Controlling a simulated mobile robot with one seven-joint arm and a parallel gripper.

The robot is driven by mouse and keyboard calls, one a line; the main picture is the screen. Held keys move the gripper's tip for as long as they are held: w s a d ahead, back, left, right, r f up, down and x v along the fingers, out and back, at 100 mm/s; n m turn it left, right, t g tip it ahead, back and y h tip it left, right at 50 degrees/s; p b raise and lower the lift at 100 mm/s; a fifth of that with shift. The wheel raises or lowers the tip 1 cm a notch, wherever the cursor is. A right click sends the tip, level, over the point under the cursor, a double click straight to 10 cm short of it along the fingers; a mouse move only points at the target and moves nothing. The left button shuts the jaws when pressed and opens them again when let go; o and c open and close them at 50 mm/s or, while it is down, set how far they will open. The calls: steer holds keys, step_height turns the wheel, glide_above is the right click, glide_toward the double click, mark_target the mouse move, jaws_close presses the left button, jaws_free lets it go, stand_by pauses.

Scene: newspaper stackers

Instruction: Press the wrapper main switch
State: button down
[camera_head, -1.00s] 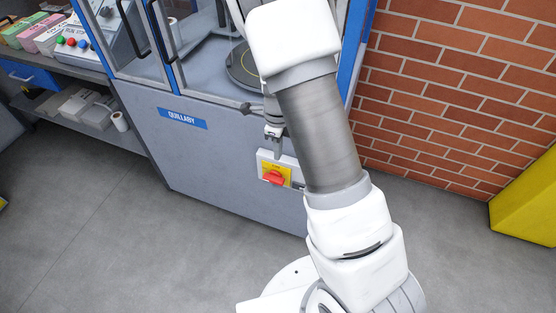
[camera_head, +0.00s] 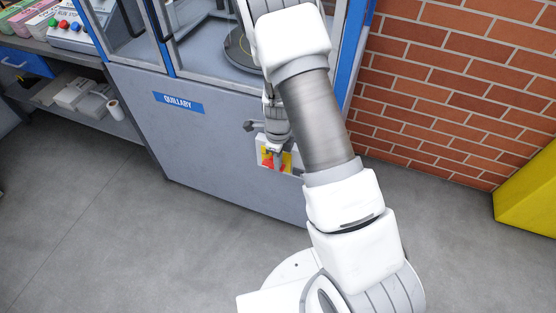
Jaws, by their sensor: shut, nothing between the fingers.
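The wrapper main switch (camera_head: 267,163) is a red knob on a yellow plate in a pale box, low on the front of the grey wrapper cabinet (camera_head: 205,140) marked QUILLABY. My gripper (camera_head: 277,165) is shut and empty, pointing down over the switch. Its fingers cover part of the knob and the yellow plate. I cannot tell whether the fingertips touch the knob. My arm hides the right side of the cabinet front.
A brick wall (camera_head: 450,90) stands to the right, with a yellow object (camera_head: 528,195) at the far right edge. A bench with a button panel (camera_head: 75,30) stands left of the cabinet. The grey floor (camera_head: 120,230) in front is clear.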

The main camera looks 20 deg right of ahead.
steer(key=shift+s+d+f+t+y+b, duration=0.25)
steer(key=shift+t+y+b, duration=0.35)
steer(key=shift+b, duration=1.4)
steer(key=shift+s+d+f+t+y+b, duration=0.1)
steer(key=shift+d+f+t+y+b, duration=0.15)
steer(key=shift+y+b, duration=0.7)
steer(key=shift+f+h+b, duration=0.1)
steer(key=shift+h+b, duration=0.15)
steer(key=shift+b, duration=0.25)
steer(key=shift+s+d+f, duration=0.2)
steer(key=shift+d+f, duration=0.05)
steer(key=shift+f, duration=0.3)
steer(key=shift+s+d+f, duration=0.2)
steer(key=shift+d+f, duration=0.05)
steer(key=shift+f, duration=0.45)
steer(key=shift+s+d+r, duration=0.15)
steer(key=shift+d+r, duration=0.3)
steer(key=s+d+r+p, duration=0.4)
steer(key=s+d+r, duration=0.2)
steer(key=d+r, duration=0.1)
steer(key=shift+s+d+r, duration=0.15)
steer(key=shift+d+r, duration=0.1)
steer(key=shift+d, duration=0.35)
